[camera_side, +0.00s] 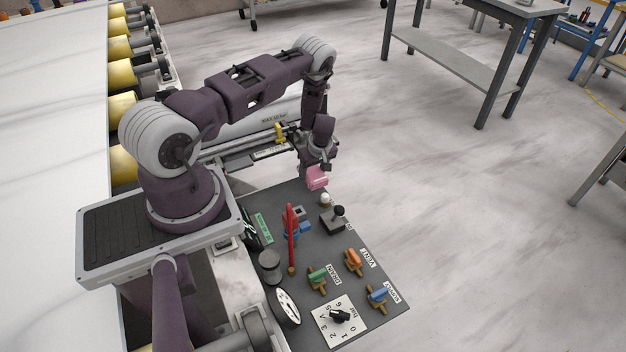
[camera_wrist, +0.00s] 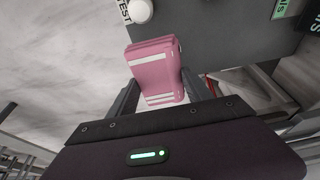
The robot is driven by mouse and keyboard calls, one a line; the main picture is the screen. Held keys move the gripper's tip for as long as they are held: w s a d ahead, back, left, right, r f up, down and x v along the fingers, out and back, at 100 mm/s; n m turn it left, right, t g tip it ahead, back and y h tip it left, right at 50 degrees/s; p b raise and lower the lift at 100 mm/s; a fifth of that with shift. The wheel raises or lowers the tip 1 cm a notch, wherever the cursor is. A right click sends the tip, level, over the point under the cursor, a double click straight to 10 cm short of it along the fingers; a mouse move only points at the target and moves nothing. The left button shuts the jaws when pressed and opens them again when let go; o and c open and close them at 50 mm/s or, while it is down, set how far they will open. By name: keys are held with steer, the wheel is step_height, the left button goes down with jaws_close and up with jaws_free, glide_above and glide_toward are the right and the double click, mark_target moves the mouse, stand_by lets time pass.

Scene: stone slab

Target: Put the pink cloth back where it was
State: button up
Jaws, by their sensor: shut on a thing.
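The pink cloth (camera_side: 317,178) is a folded pink bundle. In the wrist view the cloth (camera_wrist: 154,66) shows pale stripes and sits between the two fingers. My gripper (camera_side: 316,166) is shut on it and holds it above the far edge of the dark panel (camera_side: 352,282). In the wrist view my gripper (camera_wrist: 160,95) has a dark finger on each side of the cloth. The fingertips are partly hidden behind the cloth.
On the panel stand a white knob (camera_side: 325,199), a joystick (camera_side: 338,213), an upright red lever (camera_side: 291,240), green, orange and blue valve handles and a dial plate (camera_side: 338,320). A white-topped conveyor (camera_side: 50,120) runs at left. Open floor lies to the right.

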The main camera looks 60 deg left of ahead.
mark_target(313, 179)
step_height(313, 179, down, 4)
steer(key=shift+f, duration=0.2)
steer(key=shift+f, duration=0.1)
steer(key=o, duration=1.6)
